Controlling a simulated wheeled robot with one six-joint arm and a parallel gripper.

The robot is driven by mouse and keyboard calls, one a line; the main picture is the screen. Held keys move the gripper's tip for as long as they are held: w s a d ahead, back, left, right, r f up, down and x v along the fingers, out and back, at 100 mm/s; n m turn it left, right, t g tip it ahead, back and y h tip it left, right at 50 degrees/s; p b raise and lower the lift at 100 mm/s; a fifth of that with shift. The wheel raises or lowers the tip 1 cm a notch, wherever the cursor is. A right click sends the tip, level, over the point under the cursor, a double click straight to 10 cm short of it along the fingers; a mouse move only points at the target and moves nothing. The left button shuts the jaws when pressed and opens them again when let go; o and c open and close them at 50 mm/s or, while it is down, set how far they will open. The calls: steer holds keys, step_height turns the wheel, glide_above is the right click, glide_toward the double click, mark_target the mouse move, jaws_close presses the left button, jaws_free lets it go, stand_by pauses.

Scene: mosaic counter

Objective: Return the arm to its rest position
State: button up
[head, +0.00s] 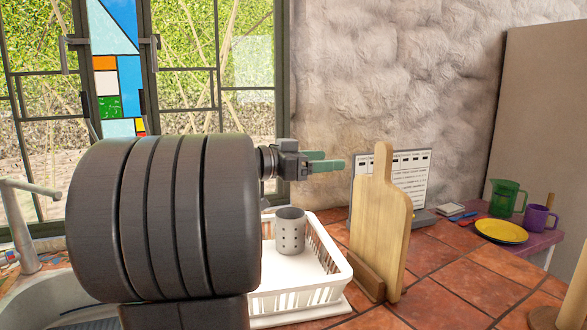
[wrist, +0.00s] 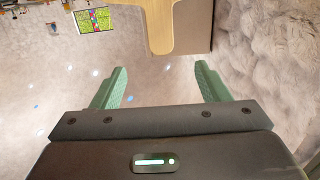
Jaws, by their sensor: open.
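My gripper (head: 328,161) is in the air in the head view, above the dish rack and left of the wooden board's top. Its two green fingers are apart with nothing between them. In the wrist view both fingers of my gripper (wrist: 159,68) stand wide apart, with only a pale, speckled surface behind. My own dark arm fills the left middle of the head view and hides part of the rack and the sink.
A white dish rack (head: 341,276) holds a grey perforated cup (head: 290,231). A wooden board (head: 380,222) stands upright beside it. Further right are a yellow plate (head: 501,231), a green jug (head: 507,197) and a purple mug (head: 539,218). Tiled counter (head: 440,285) is clear in front.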

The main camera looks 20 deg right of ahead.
steer(key=d+p, duration=0.1)
steer(key=d, duration=0.8)
steer(key=w+d+p, duration=0.1)
steer(key=d, duration=0.3)
steer(key=shift+w+d+f+p, duration=0.1)
steer(key=shift+d+f+p, duration=0.25)
steer(key=shift+d, duration=0.05)
steer(key=shift+r, duration=0.1)
steer(key=shift+a, duration=0.1)
steer(key=b, duration=0.3)
glide_toward(381, 146)
steer(key=a+f, duration=0.2)
steer(key=a, duration=0.3)
steer(key=d+p, duration=0.1)
steer(key=d, duration=0.3)
steer(key=d+p, duration=0.1)
steer(key=d, duration=0.4)
steer(key=d+p, duration=0.1)
steer(key=d, duration=0.3)
steer(key=shift+w+d+f, duration=0.4)
steer(key=r+p, duration=0.1)
steer(key=p, duration=0.2)
steer(key=shift+a+r, duration=0.25)
steer(key=shift+r, duration=0.15)
steer(key=shift+r+p, duration=0.35)
steer(key=shift+p, duration=0.5)
